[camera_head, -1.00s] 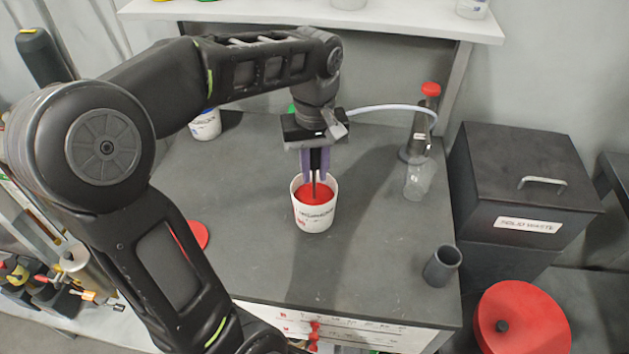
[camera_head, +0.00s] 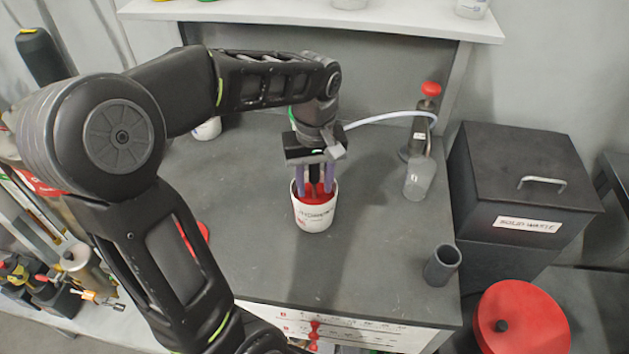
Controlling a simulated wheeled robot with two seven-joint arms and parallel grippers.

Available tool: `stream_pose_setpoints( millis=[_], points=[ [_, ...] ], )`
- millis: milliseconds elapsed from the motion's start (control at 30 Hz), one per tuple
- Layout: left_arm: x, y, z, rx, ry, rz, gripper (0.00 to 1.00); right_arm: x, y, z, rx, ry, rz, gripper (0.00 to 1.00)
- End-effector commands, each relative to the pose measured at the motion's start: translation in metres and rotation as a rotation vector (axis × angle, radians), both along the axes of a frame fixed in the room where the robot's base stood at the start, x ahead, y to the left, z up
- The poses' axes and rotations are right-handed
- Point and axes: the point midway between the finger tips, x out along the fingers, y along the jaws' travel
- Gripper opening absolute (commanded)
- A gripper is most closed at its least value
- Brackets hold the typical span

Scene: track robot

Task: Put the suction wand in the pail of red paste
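The white pail (camera_head: 314,217) of red paste stands upright on the dark bench, with red showing inside its rim. The suction wand (camera_head: 315,174) is a dark, slim piece standing about upright in the pail, its lower end hidden in the red paste. A pale hose (camera_head: 385,115) runs near it towards the pump at right. My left gripper (camera_head: 315,187) is right over the pail. Its purple fingers are spread apart, one on each side of the wand, with gaps visible between, and their tips reach the pail's rim area. My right gripper is not in view.
A grey cup (camera_head: 441,265) is near the bench's front right. A black solid waste bin (camera_head: 520,180) and a red lid (camera_head: 522,318) lie beyond. Bench around the pail is clear.

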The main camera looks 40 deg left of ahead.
Motion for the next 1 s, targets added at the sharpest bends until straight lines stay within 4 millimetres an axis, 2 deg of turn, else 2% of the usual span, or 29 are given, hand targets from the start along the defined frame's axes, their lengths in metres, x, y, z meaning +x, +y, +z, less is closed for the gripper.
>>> stream_pose_setpoints(
  millis=[267, 467, 667, 800, 933, 1000],
  points=[
    [0.0, 0.0, 0.001, 0.0, 0.0, 0.0, 0.41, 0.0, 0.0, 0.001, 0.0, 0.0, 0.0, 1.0],
    [0.001, 0.0, 0.013, 0.001, -0.003, 0.0, 0.41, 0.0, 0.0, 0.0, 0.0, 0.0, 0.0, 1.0],
    [0.001, 0.001, 0.048, 0.001, -0.005, 0.0, 0.41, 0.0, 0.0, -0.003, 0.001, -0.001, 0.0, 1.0],
    [0.001, 0.0, 0.08, 0.0, -0.006, 0.0, 0.41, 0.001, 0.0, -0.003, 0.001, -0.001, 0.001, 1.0],
    [0.0, 0.0, 0.111, 0.0, -0.001, -0.001, 0.41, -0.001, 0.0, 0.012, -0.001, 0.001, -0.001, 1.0],
    [0.0, 0.0, 0.118, 0.0, 0.0, 0.0, 0.41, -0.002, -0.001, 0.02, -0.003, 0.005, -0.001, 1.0]
  ],
)
